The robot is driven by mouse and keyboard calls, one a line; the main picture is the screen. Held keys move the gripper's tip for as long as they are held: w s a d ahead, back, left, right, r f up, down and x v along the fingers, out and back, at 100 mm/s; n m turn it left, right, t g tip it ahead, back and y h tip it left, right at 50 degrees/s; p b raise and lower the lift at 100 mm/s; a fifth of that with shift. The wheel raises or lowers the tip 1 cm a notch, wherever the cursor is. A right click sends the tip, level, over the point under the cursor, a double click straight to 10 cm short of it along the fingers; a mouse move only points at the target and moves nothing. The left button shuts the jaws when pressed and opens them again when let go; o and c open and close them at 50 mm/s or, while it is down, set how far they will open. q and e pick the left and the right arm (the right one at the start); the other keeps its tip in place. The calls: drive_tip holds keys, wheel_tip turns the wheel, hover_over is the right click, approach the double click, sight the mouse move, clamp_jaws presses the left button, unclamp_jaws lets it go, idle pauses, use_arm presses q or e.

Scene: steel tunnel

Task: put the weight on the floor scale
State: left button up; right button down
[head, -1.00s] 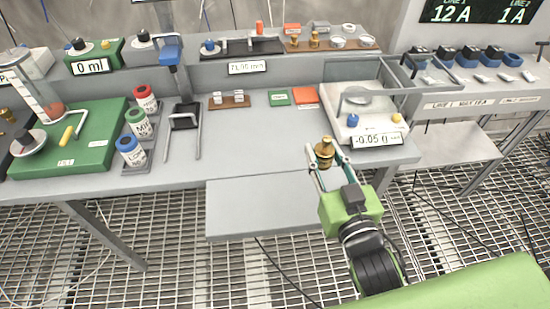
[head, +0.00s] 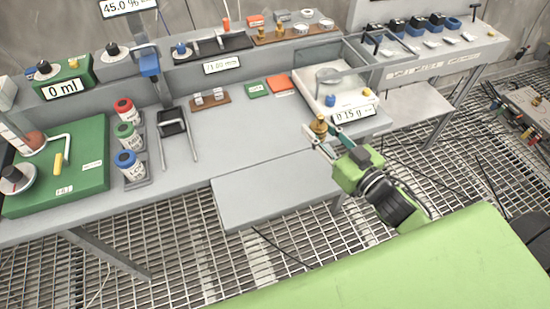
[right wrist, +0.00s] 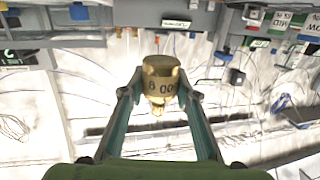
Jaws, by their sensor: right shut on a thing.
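My right gripper (head: 323,140) is shut on a brass weight (head: 319,126) and holds it up in front of the bench's front edge. In the right wrist view the weight (right wrist: 161,82) sits between the two fingertips, with upside-down lettering that looks like 500 g. A pale balance (head: 318,95) with a small display stands on the bench, just behind the weight in the picture. I cannot make out a floor scale for certain in either view. My left gripper is not in view.
A grey shelf (head: 270,192) juts out from the bench front, bare. The bench top (head: 240,130) is clear in its middle. Three capped bottles (head: 128,137) and a green board (head: 85,180) are at left. A cluttered board (head: 525,105) lies at far right over the grating floor.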

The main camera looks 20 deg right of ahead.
drive_tip(key=a+f, duration=0.2)
drive_tip(key=a, duration=0.3)
hover_over(278, 174)
drive_tip(key=f, duration=0.5)
drive_tip(key=shift+w+d+f, duration=0.15)
drive_tip(key=shift+d+f, duration=0.05)
drive_tip(key=shift+f, duration=0.1)
drive_tip(key=shift+a+f, duration=0.2)
drive_tip(key=shift+f, duration=1.55)
drive_tip(key=shift+f, duration=0.15)
drive_tip(key=c, duration=1.6)
unclamp_jaws()
drive_tip(key=shift+o, duration=0.2)
